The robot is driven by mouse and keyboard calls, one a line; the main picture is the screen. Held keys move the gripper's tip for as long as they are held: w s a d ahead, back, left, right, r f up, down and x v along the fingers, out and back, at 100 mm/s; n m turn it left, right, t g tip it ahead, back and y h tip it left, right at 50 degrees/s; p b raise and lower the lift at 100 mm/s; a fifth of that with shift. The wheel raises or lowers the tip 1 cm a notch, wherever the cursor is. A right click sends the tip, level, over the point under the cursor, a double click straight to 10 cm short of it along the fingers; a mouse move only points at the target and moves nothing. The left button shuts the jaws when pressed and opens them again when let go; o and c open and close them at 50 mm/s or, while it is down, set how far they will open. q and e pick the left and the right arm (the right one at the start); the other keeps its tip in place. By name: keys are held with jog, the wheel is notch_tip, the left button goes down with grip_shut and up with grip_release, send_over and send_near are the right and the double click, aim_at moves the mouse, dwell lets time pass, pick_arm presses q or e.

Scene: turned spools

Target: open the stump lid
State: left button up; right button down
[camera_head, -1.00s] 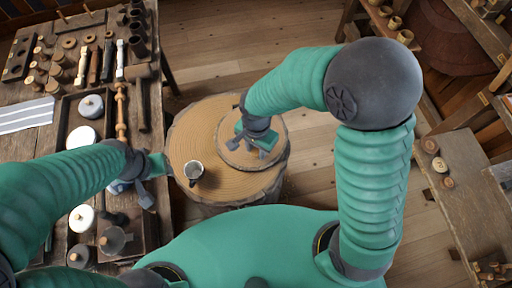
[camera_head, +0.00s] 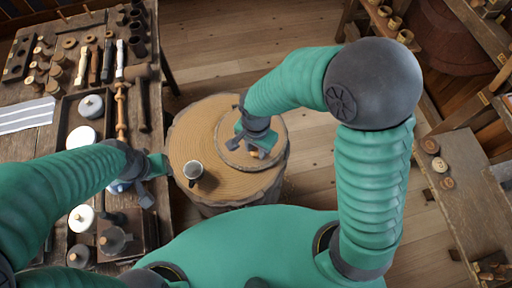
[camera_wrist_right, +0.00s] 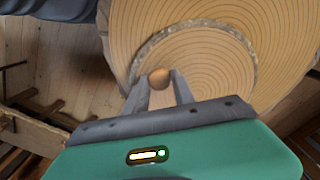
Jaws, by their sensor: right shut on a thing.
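The stump (camera_head: 205,140) stands on the floor in front of me, with a flat ringed top. Its round wooden lid (camera_head: 277,138) lies on the right part of the top, partly hidden by my right arm. The bark-edged lid also shows in the right wrist view (camera_wrist_right: 205,62). My right gripper (camera_head: 252,152) is over the lid. In the wrist view its fingers (camera_wrist_right: 158,90) are shut on a small round wooden knob (camera_wrist_right: 160,77). I cannot see a gap under the lid. My left gripper (camera_head: 150,182) is left of the stump, its fingers unclear.
A workbench (camera_head: 30,145) crowded with spools, tools and jars is at the left. A lower bench (camera_head: 465,185) is at the right. The plank floor behind the stump is clear.

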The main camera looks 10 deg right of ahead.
jog(key=shift+s, duration=0.15)
jog(key=shift+r+p, duration=0.3)
jog(key=shift+p, duration=0.25)
jog(key=w+r+g+p, duration=0.7)
jog(key=r+p, duration=0.3)
jog(key=p, duration=0.2)
jog(key=shift+w, duration=0.25)
jog(key=shift+r, duration=0.1)
